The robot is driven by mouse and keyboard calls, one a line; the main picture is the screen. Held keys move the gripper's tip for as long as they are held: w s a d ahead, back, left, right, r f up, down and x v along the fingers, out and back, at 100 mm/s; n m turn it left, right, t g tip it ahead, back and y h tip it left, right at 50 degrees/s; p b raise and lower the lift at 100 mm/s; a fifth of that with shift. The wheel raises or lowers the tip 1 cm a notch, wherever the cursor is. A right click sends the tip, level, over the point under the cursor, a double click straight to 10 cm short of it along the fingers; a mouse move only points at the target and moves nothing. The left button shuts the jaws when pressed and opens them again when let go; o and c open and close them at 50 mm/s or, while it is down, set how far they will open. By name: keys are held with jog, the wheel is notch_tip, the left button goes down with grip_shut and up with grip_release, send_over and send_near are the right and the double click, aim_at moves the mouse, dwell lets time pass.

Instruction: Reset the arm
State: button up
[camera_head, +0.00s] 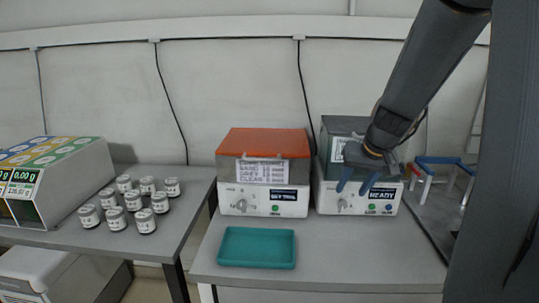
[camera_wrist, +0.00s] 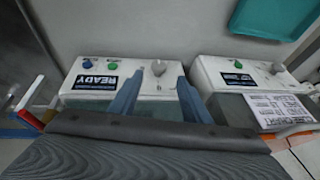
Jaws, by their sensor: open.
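My gripper (camera_head: 356,184) hangs from my arm at the right in the head view, in front of the right-hand machine (camera_head: 330,200) with a grey top and a "READY" label. Its two blue fingers are apart with nothing between them. In the wrist view the fingers of my gripper (camera_wrist: 158,92) point toward that machine's front panel (camera_wrist: 75,75). A grey knob (camera_wrist: 158,68) shows between and beyond the fingertips. I cannot tell whether the fingers touch the machine.
A second machine (camera_head: 263,203) with an orange lid stands to the left. A teal tray (camera_head: 257,263) lies in front of it. Several white jars (camera_head: 133,201) and a display unit (camera_head: 60,180) are on the left table. A blue-and-red frame (camera_head: 440,165) stands at the right.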

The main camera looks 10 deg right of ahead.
jog(key=s+a+f+n+g, duration=0.1)
jog(key=s+a+f+g, duration=0.1)
jog(key=s+a, duration=0.7)
jog(key=s+a+f+n+g+p, duration=0.1)
jog(key=s+a+f+n+g, duration=0.1)
jog(key=s+a, duration=0.6)
jog(key=s+f, duration=0.1)
jog(key=s, duration=0.2)
jog(key=shift+s+a+f+n+g, duration=0.2)
jog(key=shift+a+n+g, duration=0.1)
jog(key=shift+a+g, duration=0.1)
